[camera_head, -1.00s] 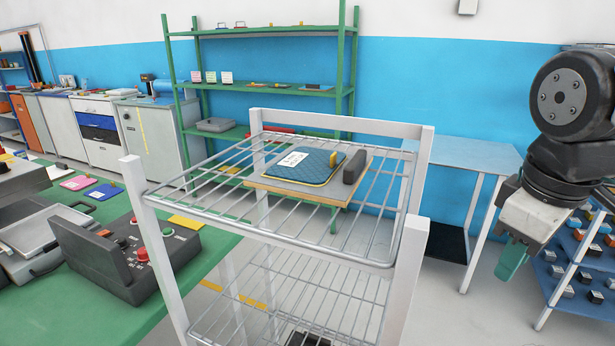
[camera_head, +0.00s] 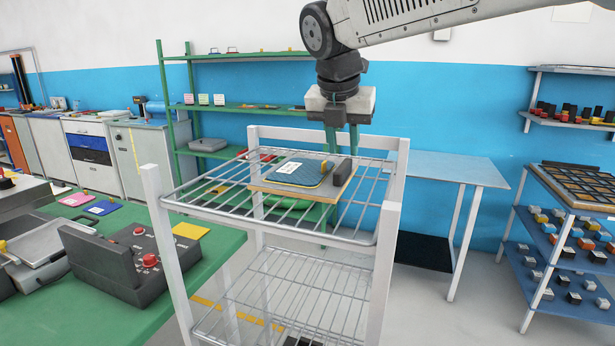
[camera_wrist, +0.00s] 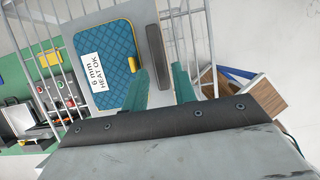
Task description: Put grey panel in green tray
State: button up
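I cannot tell which of these is the grey panel. My gripper (camera_head: 342,150) is above the bar, its teal fingers apart and empty, one to each side of the bar in the wrist view (camera_wrist: 160,72).
The white-posted wire rack (camera_head: 218,205) has a lower shelf. A green table (camera_head: 60,320) with a control box (camera_head: 118,265) stands left. A green shelf unit (camera_head: 250,105) is behind. A grey table (camera_head: 440,170) and blue shelves (camera_head: 570,250) are right, with open floor between.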

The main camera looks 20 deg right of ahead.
aim_at(342, 165)
jog(key=shift+a+x, duration=0.15)
jog(key=shift+x, duration=1.25)
jog(key=shift+a+x, duration=0.1)
jog(key=shift+x, duration=1.25)
jog(key=shift+f, duration=0.15)
grip_shut()
